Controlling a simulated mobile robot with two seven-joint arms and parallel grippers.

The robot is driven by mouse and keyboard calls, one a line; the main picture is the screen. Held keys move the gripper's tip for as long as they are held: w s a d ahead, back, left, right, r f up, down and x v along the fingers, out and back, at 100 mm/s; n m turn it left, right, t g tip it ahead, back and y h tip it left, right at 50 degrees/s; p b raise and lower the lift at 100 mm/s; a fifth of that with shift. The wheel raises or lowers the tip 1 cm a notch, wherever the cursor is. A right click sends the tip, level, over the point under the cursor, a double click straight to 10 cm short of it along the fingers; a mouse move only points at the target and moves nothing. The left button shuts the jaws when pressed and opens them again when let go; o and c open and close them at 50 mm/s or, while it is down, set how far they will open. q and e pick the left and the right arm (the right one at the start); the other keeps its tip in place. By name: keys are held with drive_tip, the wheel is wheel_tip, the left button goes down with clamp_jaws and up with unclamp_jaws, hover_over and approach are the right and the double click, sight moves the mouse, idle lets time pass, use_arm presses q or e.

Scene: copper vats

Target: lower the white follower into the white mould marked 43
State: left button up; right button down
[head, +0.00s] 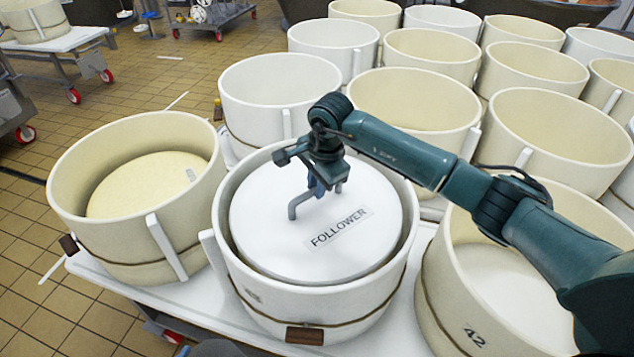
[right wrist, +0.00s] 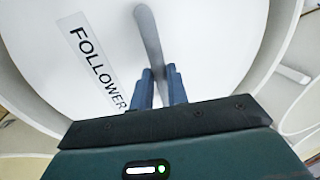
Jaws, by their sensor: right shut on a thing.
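The white follower (head: 290,245) is a round disc labelled FOLLOWER, with a grey bar handle on top. It lies level within the rim of the white mould (head: 300,310) at front centre, with part of the inner wall showing around its edge. Its depth and whether it touches the wall are hard to tell. The mark on the mould's front is too faint to read. My right gripper (head: 318,186) is above the disc, shut on the follower's handle (head: 297,207). In the right wrist view the fingers (right wrist: 163,88) close around the handle's bar. My left gripper is not in view.
A cream mould (head: 110,255) with a cream disc inside stands close on the left. A cream mould marked 42 (head: 450,300) stands close on the right, under my right arm. Several more cream and white moulds crowd behind. Open tiled floor (head: 130,80) lies to the left.

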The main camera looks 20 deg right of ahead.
sight(316, 204)
drive_tip(key=shift+f+b, duration=0.6)
drive_tip(key=shift+f, duration=0.15)
drive_tip(key=shift+w+f+b, duration=0.1)
drive_tip(key=shift+f+b, duration=0.5)
drive_tip(key=shift+f, duration=0.1)
drive_tip(key=shift+f+b, duration=0.8)
drive_tip(key=shift+f, duration=0.15)
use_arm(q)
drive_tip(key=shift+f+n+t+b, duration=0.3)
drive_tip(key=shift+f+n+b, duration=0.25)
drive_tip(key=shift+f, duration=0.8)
use_arm(e)
drive_tip(key=shift+f, duration=0.6)
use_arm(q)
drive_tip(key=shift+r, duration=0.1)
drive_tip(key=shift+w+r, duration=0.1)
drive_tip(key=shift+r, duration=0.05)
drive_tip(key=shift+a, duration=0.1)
